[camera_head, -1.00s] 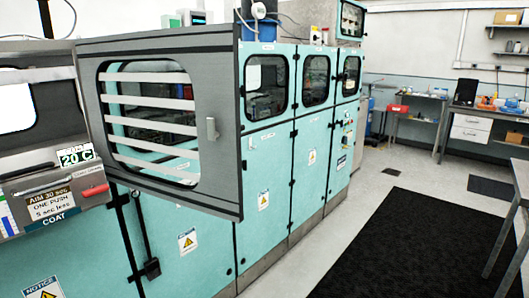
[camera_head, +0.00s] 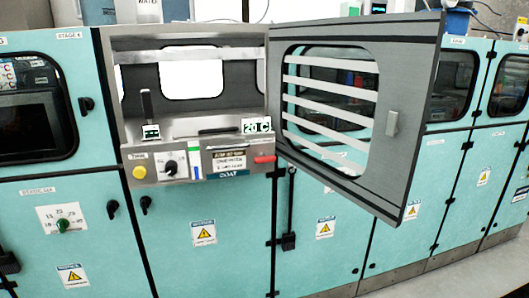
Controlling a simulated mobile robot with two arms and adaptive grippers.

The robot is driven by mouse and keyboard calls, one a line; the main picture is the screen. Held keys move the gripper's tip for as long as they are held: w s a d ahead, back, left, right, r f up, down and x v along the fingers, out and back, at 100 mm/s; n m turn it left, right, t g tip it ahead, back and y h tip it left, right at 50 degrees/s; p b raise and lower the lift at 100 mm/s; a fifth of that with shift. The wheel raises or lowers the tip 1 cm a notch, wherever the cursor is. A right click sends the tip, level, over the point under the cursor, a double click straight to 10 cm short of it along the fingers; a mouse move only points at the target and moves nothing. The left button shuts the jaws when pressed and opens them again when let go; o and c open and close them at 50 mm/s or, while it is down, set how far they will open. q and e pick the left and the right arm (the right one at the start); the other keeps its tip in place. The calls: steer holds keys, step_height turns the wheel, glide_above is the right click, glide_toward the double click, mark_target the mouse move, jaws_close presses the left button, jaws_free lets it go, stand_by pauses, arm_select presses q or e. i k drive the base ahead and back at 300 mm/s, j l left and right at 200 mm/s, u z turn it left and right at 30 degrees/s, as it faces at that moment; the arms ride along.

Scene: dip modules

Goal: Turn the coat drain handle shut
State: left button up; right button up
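The coat station (camera_head: 190,60) is an open-fronted grey bay in the teal cabinet row, with a control panel marked COAT (camera_head: 234,172). A small red handle (camera_head: 264,159) sticks out at the right end of this panel, lying about level. A black upright lever (camera_head: 146,103) stands inside the bay at the left. I cannot read a drain label on either, so I cannot tell which is the coat drain handle. Neither of my grippers is in view, and nothing touches the panel.
A grey slatted window door (camera_head: 405,150) stands swung open toward me, right of the bay. The panel has a yellow button (camera_head: 139,172) and a black rotary knob (camera_head: 171,168). Lower left is a plate with a green knob (camera_head: 64,226). Grey floor (camera_head: 450,280) shows at lower right.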

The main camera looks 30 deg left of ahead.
mark_target(263, 158)
steer(key=u, duration=1.3)
